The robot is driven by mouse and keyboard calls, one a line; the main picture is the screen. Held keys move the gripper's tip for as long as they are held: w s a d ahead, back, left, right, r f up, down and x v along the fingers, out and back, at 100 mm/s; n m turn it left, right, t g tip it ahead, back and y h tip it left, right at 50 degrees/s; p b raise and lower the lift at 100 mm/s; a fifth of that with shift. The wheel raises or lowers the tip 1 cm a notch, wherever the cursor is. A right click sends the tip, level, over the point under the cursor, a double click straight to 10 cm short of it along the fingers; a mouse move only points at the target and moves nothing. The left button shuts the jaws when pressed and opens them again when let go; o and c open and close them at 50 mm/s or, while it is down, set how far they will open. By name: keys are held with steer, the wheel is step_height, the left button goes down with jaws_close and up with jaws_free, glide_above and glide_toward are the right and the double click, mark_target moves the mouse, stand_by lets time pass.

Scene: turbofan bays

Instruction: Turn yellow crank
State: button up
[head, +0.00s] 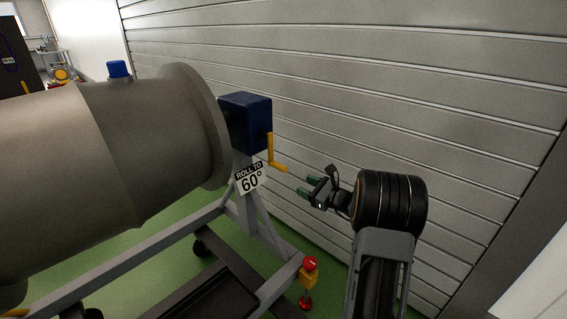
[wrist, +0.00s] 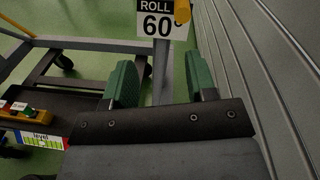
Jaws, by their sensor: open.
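The yellow crank (head: 272,153) hangs from the right side of a dark blue box (head: 246,122) at the end of the engine stand. Its arm points down and its handle sticks out to the right. In the wrist view only the end of the yellow crank (wrist: 182,11) shows at the top edge. My gripper (head: 309,187) is to the right of the crank and a little lower, with a gap between them. Its green fingers are apart and empty in the wrist view (wrist: 162,82). A sign (head: 250,180) reading "ROLL TO 60°" is below the box.
A large grey engine casing (head: 150,140) lies on the grey stand frame (head: 180,245) at left. A slatted wall (head: 400,90) runs close behind the crank and my gripper. A red-topped yellow button post (head: 309,275) stands low at the frame's corner.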

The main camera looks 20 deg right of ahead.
mark_target(283, 168)
steer(key=shift+m+t+h, duration=0.4)
steer(key=shift+m+t, duration=0.2)
steer(key=shift+m, duration=0.1)
steer(key=x, duration=0.4)
steer(key=d+b+x, duration=0.1)
steer(key=x, duration=0.3)
steer(key=w+d+b+x, duration=0.1)
steer(key=x, duration=0.4)
steer(key=shift+w+d+r, duration=0.1)
jaws_close()
